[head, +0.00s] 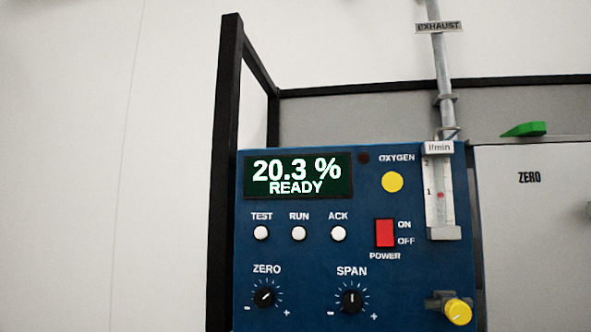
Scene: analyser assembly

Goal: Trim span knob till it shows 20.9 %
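The span knob (352,300) is a black dial with a white pointer line, low on the blue analyser panel (300,185) in the head view. Its pointer stands about straight up, between the minus and plus marks. The display (298,176) above reads 20.3 % and READY in white on dark green. Neither of my grippers is in the head view, and nothing touches the span knob.
The zero knob (264,297) sits left of the span knob. White TEST (261,233), RUN (299,233) and ACK (339,233) buttons and the red power switch (385,233) are above. A yellow valve knob (457,311) sticks out at right, below the flowmeter (440,195). A black frame post (225,170) stands at left.

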